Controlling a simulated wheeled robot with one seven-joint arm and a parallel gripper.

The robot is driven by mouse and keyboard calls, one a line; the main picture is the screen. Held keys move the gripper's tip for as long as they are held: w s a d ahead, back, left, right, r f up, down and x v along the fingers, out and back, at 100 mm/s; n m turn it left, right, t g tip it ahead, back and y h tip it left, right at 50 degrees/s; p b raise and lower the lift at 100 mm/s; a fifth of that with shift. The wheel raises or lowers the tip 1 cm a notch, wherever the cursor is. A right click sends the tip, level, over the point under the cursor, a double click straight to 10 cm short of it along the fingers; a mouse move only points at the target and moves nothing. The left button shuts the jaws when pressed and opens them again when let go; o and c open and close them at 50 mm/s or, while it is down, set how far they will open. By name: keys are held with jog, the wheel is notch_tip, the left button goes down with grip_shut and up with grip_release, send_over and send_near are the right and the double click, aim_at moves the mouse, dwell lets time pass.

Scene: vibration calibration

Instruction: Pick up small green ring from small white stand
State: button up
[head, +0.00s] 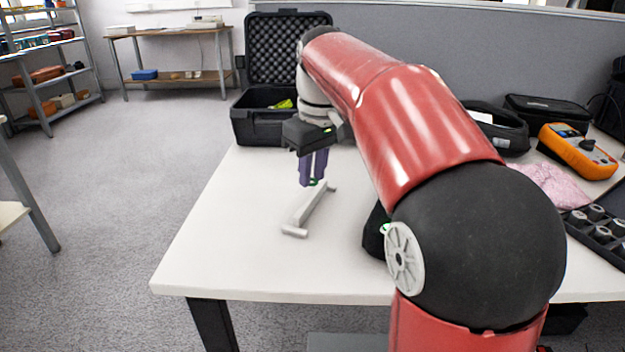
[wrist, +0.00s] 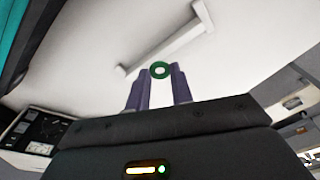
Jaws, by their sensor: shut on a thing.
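In the head view only a speck of green (head: 313,183) shows at the fingertips. My gripper (head: 313,180), with purple fingers, points down and is shut on the ring; it also shows in the wrist view (wrist: 161,75). The small white stand (head: 311,208) is a long bar with short crosspieces at its ends, on the table. It lies behind the ring in the wrist view (wrist: 168,44). I cannot tell whether ring and stand touch.
An open black case (head: 262,127) stands behind my gripper on the white table (head: 225,235). At right are an orange meter (head: 577,150), black bags (head: 497,128), a pink cloth (head: 545,182) and a black tray of parts (head: 604,234). The table left of the stand is clear.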

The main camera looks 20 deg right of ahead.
aim_at(313, 181)
notch_tip(313, 181, up, 17)
jog(key=p, duration=0.3)
